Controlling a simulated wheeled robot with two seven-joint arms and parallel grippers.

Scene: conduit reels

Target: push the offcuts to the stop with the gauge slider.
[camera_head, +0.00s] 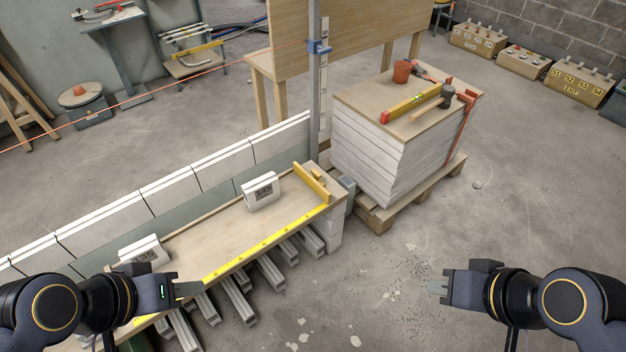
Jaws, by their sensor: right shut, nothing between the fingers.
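Two white block-like offcuts with dark markings sit on the narrow wooden bench top (192,247). One offcut (261,192) is near the far end; the other offcut (143,250) is nearer my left arm. A yellow stop bar (311,183) lies across the far end of the bench, apart from the far offcut. A blue slider (319,47) sits on an upright post behind; I cannot tell whether it is the gauge slider. My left gripper (188,289) is over the bench's near edge, its finger opening unclear. My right gripper (438,288) is shut and empty above bare floor.
A yellow ruler strip (265,244) runs along the bench's front edge. White wall blocks (168,190) stand behind it. A pallet stack (378,150) with a level (412,103) and hammer stands at right.

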